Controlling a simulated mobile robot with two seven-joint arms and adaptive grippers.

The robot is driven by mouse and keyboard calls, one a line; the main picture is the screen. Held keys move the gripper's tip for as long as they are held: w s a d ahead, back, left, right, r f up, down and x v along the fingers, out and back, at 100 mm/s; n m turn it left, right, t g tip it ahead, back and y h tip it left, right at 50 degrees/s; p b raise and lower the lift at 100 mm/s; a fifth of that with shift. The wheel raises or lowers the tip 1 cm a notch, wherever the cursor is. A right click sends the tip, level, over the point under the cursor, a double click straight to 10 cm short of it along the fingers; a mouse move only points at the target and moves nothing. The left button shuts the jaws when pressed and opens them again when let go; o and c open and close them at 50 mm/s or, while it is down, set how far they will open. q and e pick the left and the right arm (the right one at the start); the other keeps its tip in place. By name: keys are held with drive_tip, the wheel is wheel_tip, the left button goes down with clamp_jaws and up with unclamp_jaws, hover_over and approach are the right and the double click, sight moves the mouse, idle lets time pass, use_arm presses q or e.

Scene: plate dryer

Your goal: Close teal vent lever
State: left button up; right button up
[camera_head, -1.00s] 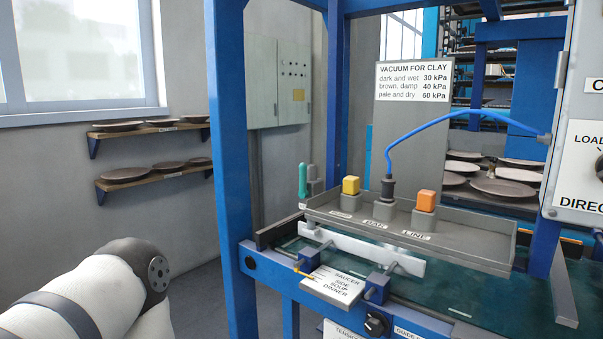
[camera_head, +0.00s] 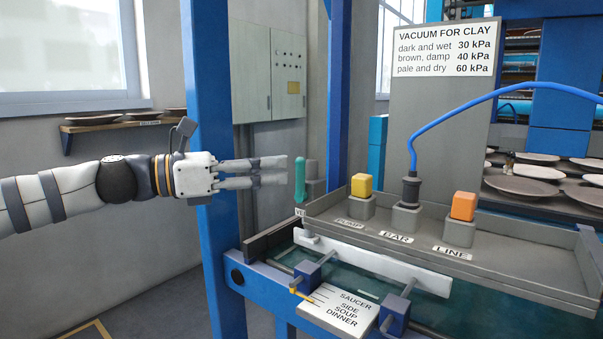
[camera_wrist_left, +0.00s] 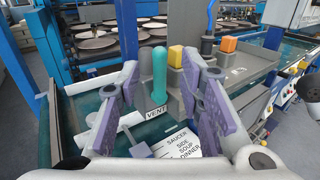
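The teal vent lever (camera_head: 300,180) stands upright at the left end of the grey control tray. It also shows in the left wrist view (camera_wrist_left: 159,74), between the two fingers and behind a "VENT" label (camera_wrist_left: 157,113). My left gripper (camera_head: 286,171) is level with the lever, just to its left in the head view. Its fingers are open and point towards the lever, with nothing held. Contact between fingers and lever cannot be made out.
The grey tray (camera_head: 530,264) also carries a yellow-topped switch (camera_head: 361,184), a black plug with a blue cable (camera_head: 411,188) and an orange-topped switch (camera_head: 462,206). A blue post (camera_head: 212,130) stands behind my left wrist. A saucer-size guide plate (camera_head: 340,308) lies below.

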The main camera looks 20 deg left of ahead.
sight(300, 192)
use_arm(q)
drive_tip(key=x, duration=0.5)
drive_tip(key=shift+w+d, duration=0.3)
clamp_jaws()
